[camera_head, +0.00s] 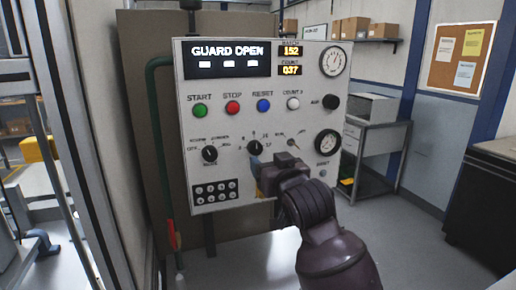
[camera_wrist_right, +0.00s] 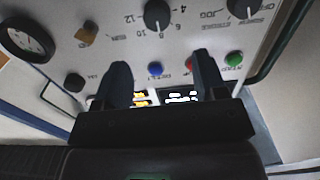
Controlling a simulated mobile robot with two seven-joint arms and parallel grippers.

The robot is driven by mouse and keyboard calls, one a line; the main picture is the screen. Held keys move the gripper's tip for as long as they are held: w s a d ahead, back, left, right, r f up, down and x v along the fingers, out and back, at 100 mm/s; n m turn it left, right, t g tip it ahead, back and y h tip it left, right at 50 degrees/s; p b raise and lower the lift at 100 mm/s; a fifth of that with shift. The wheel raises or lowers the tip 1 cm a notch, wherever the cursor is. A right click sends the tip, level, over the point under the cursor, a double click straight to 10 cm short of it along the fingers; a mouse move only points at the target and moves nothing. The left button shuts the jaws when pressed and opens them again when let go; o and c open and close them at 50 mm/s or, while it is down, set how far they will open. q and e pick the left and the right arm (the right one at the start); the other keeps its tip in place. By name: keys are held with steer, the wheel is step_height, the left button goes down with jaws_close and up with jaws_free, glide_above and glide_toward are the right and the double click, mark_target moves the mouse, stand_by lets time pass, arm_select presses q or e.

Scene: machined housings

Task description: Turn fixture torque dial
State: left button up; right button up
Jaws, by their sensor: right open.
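A white control panel (camera_head: 225,130) faces me. The torque dial (camera_head: 255,147) is a black round knob with a numbered scale, low in the panel's middle. In the right wrist view the dial (camera_wrist_right: 157,15) is at the top centre, beyond the fingertips, and the panel appears upside down. My right gripper (camera_head: 258,170) is in front of the panel just below the dial, and its body covers part of the panel's lower right. In the wrist view its two fingers (camera_wrist_right: 163,65) are apart with nothing held between them. My left gripper is not in view.
A black mode knob (camera_head: 209,154) is left of the dial and a small switch (camera_head: 292,142) is right of it. Start, stop (camera_head: 233,107) and reset buttons are above. Gauges (camera_head: 333,61) line the right side. A green pipe (camera_head: 158,120) runs along the panel's left.

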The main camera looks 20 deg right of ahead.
mark_target(257, 148)
steer(key=w+p, duration=0.1)
steer(key=w, duration=0.8)
steer(key=shift+f, duration=0.1)
steer(key=shift+w, duration=0.4)
steer(key=c, duration=0.9)
